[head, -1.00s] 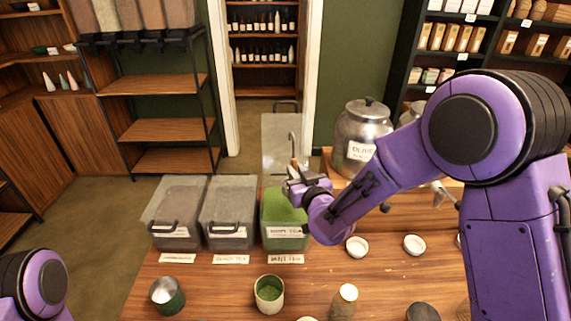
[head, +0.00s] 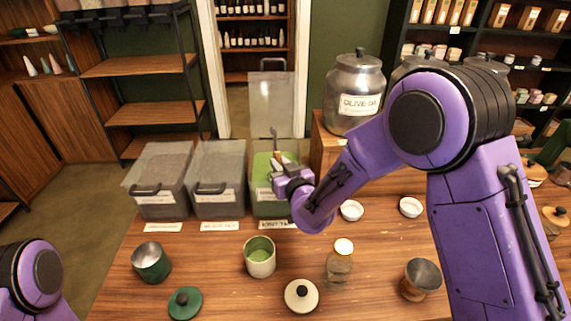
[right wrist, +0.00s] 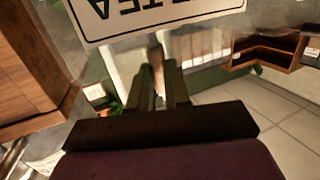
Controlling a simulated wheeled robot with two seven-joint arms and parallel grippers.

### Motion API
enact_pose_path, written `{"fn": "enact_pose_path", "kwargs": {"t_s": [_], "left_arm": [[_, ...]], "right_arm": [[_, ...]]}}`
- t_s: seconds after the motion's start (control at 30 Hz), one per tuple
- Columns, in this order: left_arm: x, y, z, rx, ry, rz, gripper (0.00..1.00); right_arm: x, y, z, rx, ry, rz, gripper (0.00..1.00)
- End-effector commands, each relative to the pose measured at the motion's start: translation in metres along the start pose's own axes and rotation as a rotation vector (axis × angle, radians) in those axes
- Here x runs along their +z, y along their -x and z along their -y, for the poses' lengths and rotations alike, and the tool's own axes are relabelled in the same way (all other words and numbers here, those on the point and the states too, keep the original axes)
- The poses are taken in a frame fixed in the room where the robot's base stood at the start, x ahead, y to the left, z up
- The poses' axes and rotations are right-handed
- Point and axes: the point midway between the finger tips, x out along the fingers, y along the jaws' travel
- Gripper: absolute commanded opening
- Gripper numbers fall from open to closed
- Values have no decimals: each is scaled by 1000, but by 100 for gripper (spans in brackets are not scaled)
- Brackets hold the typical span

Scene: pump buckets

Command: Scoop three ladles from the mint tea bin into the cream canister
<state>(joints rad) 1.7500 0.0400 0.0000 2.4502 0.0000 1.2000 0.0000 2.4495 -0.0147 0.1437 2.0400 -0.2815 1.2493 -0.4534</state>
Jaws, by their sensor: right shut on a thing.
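The mint tea bin (head: 264,208) is the right one of three clear bins, with green content showing and its clear lid (head: 272,104) standing upright behind it. My right gripper (head: 278,168) is over the bin's front part, shut on the ladle (head: 274,138), whose handle points up. The ladle's bowl is hidden. In the right wrist view the fingers (right wrist: 158,92) close on a thin handle below an upside-down TEA label. The cream canister (head: 260,262) stands open on the counter in front of the bin, with green tea inside. My left gripper is out of view.
A green canister (head: 151,264) stands left, its lid (head: 185,303) in front. A cream lid (head: 301,295), a glass jar (head: 339,266) and a copper cup (head: 421,280) stand to the right. Two white bowls (head: 351,210) are behind.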

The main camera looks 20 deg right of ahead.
Motion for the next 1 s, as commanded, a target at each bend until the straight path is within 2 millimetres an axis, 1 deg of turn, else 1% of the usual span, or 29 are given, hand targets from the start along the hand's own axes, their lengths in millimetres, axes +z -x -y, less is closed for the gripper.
{"fn": "enact_pose_path", "kwargs": {"t_s": [0.27,0.37,0.9,1.0], "left_arm": [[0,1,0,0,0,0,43],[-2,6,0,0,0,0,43],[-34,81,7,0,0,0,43],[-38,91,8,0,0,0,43]], "right_arm": [[-1,0,-2,3,-1,-1,0],[-8,1,-1,2,-1,-1,0],[-104,11,-2,3,-1,-1,0],[-117,12,-2,2,0,-1,0]]}}
